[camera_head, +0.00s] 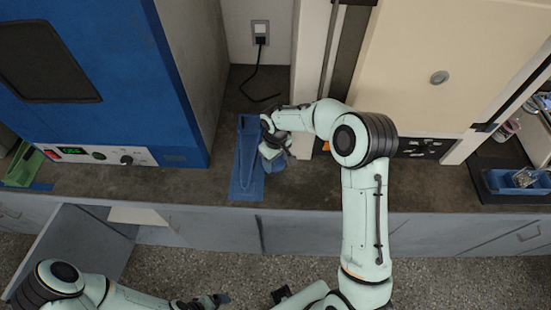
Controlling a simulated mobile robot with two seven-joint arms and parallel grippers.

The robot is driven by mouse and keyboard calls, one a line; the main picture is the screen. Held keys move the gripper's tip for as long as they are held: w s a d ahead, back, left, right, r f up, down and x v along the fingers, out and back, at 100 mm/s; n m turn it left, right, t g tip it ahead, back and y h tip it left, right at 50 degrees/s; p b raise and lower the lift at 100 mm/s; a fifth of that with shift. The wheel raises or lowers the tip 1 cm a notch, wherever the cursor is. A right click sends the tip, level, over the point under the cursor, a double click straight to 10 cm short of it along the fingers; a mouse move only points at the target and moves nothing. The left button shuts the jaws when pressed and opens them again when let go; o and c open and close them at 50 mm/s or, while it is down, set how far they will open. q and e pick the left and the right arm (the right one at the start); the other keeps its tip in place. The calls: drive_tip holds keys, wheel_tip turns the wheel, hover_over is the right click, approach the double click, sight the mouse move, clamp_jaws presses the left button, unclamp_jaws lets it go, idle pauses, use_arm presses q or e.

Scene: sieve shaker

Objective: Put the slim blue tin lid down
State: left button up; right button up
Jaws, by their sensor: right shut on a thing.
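My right gripper (272,150) is over the counter, shut on a small blue piece, the slim blue tin lid (276,165), which shows just below the fingers. The fingers and wrist hide most of the lid, so its tilt and whether it touches the counter cannot be told. A long blue mat or shallow tray (243,188) lies directly left of the gripper, close beside the lid. My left gripper (208,302) is low at the bottom of the view, away from the counter; its jaws are too small to read.
A big blue oven-like machine (170,80) stands on the left of the counter (120,185). A cream cabinet (440,65) stands on the right. A black cable (253,85) hangs from a wall socket behind the mat. A blue tray (500,183) sits far right; a cupboard door (75,245) hangs open below.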

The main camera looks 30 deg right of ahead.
drive_tip(key=o, duration=0.6)
drive_tip(key=shift+f, duration=0.15)
drive_tip(key=shift+o, duration=0.7)
